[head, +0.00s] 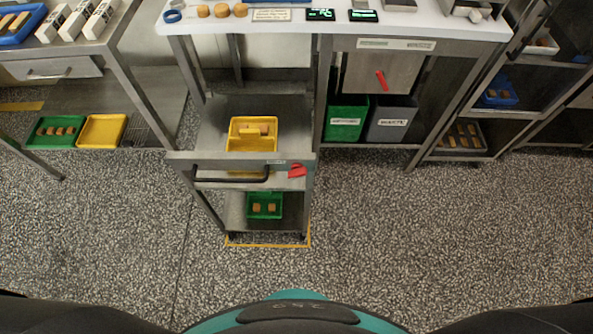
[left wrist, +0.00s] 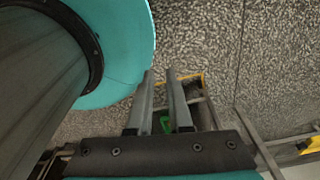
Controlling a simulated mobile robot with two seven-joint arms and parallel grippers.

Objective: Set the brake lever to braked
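A steel trolley (head: 240,160) stands in the middle of the head view, with a black push handle (head: 232,179) across its front. A red lever (head: 297,171), which looks like the brake lever, sits at the right end of its front panel, beside a small label. I cannot read from its angle whether it is braked. My left gripper (left wrist: 160,75) shows in the left wrist view, its two fingers apart with nothing between them. It is well away from the lever. Part of the trolley (left wrist: 205,112) shows beyond the fingers. My right gripper is in neither view.
The trolley holds a yellow crate (head: 252,147) above and a green crate (head: 264,197) below. Yellow floor tape (head: 275,244) outlines its base. Another red handle (head: 381,80) hangs on a panel under the white counter (head: 440,27). The speckled floor before the trolley is clear.

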